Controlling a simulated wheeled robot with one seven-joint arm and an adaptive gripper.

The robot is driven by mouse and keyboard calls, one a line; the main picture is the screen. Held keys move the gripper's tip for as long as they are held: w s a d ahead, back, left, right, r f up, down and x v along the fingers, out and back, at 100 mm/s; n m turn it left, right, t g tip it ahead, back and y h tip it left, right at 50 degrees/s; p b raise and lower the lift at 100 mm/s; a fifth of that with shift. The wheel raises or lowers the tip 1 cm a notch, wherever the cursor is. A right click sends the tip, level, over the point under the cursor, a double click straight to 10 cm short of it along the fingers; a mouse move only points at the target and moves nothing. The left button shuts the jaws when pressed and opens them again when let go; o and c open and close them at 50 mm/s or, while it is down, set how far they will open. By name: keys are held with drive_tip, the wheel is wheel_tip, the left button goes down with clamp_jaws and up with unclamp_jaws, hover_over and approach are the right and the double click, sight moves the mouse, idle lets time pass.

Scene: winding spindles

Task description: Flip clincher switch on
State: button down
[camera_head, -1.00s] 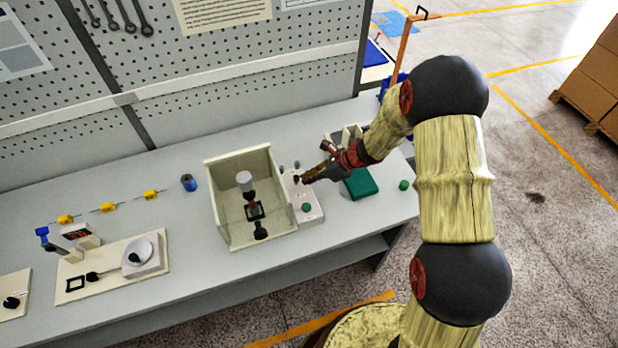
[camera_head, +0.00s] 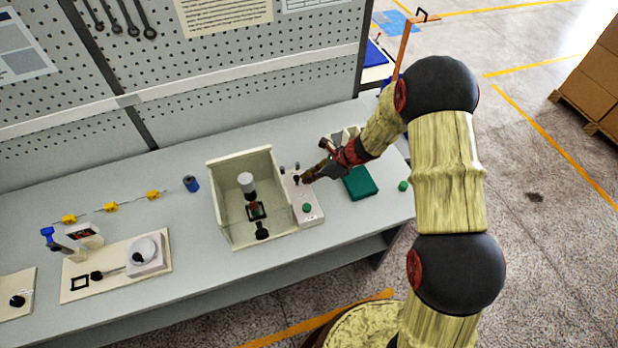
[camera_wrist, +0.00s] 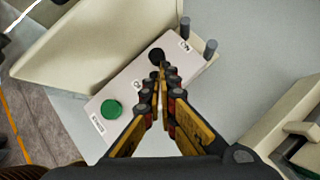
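A pale control panel (camera_head: 304,203) stands on the bench, right of the open-fronted box. In the wrist view the panel (camera_wrist: 132,88) carries a round green button (camera_wrist: 112,109), a black knob-like switch (camera_wrist: 157,55) and small labels too blurred to read surely. Which control is the clincher switch, I cannot tell. My gripper (camera_wrist: 163,76) is over the panel, its two fingers drawn together with nothing seen between them. The fingertips are just by the black switch; whether they touch it is unclear. In the head view my gripper (camera_head: 305,180) hides part of the panel's far end.
Two grey pegs (camera_wrist: 209,47) rise near the panel's far end. The box (camera_head: 222,222) holding a small press stands close at left. A blue cylinder (camera_head: 191,184) stands left of the box.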

drive_tip(key=shift+w+p, duration=0.15)
drive_tip(key=shift+p, duration=0.15)
drive_tip(key=shift+r, duration=0.15)
idle(0.3)
drive_tip(key=shift+r+p, duration=0.6)
drive_tip(key=shift+r, duration=0.15)
drive_tip(key=w+d+p+v, duration=0.1)
drive_tip(key=v, duration=1.2)
drive_tip(key=shift+f, duration=0.4)
drive_tip(key=shift+d, duration=0.1)
